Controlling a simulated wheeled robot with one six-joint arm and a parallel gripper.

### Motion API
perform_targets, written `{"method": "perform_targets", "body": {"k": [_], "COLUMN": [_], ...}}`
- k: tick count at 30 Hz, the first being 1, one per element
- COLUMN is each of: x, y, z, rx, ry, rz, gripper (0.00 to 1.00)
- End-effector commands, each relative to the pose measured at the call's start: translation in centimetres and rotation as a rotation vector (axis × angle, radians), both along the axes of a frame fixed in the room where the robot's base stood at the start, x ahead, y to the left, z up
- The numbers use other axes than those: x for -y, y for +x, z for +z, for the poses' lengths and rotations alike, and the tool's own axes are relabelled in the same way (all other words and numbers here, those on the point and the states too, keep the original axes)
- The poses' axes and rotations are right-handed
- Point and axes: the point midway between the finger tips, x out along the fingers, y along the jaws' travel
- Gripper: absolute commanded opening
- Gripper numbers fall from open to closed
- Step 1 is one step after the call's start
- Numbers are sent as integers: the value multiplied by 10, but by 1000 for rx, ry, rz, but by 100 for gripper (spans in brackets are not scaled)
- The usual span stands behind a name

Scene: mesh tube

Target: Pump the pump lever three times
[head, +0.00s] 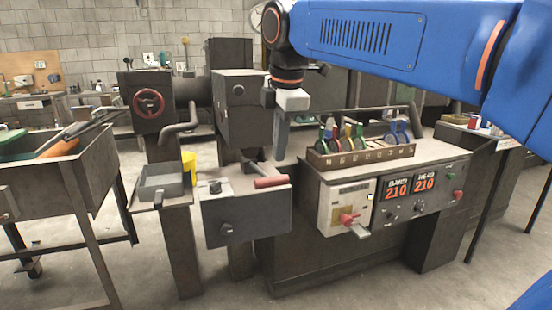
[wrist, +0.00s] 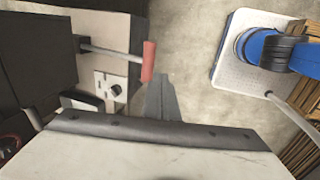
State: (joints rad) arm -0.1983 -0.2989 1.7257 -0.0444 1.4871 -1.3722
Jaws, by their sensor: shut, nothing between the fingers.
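The pump lever shows in the head view as a red handle (head: 271,182) on a short metal rod, above the front of a grey pump box (head: 246,212). It also shows in the wrist view as a red grip (wrist: 149,62), with its rod running to the left. My gripper (head: 280,157) points down from the blue arm, just above the red handle in the head view. Its fingers (wrist: 161,82) are together and empty, and their tips show close beside the handle's lower end in the wrist view. I cannot tell whether they touch the handle.
Right of the pump box are a rack of coloured-handled tools (head: 360,150) and a control panel with red 210 displays (head: 410,187). To the left are a grey tray (head: 160,182), a yellow cup (head: 189,162) and a red handwheel (head: 148,103). Open floor lies in front.

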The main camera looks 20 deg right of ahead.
Motion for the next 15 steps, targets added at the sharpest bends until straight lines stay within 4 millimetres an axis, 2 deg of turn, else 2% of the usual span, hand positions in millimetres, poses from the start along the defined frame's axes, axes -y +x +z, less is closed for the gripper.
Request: {"method": "perform_targets", "body": {"k": [9,15], "x": [-2,-2], "y": [34,48], "z": [45,66], "rx": [-133,-203], "ry": [-2,-2], "rz": [-2,-1], "gripper": [0,0]}}
